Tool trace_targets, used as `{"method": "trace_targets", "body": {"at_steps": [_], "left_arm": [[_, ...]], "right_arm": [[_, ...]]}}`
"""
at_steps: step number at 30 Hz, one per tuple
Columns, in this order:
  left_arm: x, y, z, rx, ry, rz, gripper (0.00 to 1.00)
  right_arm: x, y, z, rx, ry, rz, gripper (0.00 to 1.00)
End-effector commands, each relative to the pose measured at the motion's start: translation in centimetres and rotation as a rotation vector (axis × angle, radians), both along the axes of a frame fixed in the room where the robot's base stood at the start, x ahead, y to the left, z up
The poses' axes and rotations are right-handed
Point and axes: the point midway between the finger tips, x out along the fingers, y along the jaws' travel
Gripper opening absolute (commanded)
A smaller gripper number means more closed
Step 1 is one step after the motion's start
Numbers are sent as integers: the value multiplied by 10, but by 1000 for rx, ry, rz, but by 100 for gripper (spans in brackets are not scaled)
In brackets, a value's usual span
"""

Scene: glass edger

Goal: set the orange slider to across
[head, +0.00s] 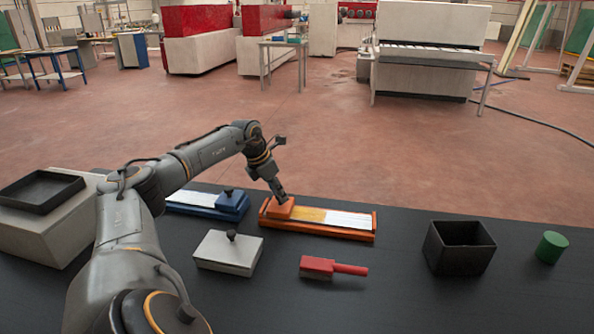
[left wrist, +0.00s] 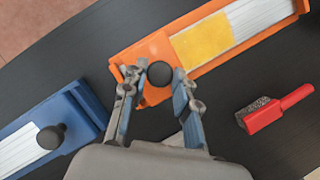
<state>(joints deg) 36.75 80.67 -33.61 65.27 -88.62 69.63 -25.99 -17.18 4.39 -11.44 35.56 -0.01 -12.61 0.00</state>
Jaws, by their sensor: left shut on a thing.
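The orange slider (head: 281,210) is a block with a dark round knob (left wrist: 160,74). It sits at the left end of an orange-framed track (head: 350,237), which has a yellow patch (head: 311,214) and a white strip to the block's right. My left gripper (head: 280,194) comes down onto the block from above. In the left wrist view its two fingers stand on either side of the knob, shut on it. The fingers hide part of the block. My right gripper does not show.
A blue slider unit (head: 232,203) lies left of the orange one. In front are a grey lidded box (head: 228,253) and a red-handled brush (head: 330,268). An open black box (head: 458,250) and a green cylinder (head: 551,247) stand right. A black tray (head: 40,191) sits far left.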

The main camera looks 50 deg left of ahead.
Motion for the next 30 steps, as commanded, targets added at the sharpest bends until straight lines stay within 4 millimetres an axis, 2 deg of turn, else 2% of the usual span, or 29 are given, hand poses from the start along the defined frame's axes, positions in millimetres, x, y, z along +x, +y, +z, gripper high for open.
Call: {"method": "trace_targets", "body": {"at_steps": [3, 15, 16, 19, 30], "left_arm": [[-6, 8, 0, 2, -1, 3, 0], [-9, 12, 1, 4, 1, 3, 0], [-9, 12, 1, 4, 1, 3, 31], [-9, 12, 1, 4, 1, 4, 51], [-10, 11, 4, 2, 0, 1, 51]], "right_arm": [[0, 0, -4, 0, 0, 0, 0], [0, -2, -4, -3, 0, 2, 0], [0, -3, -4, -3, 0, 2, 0], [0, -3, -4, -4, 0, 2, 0], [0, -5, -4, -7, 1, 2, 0]]}}
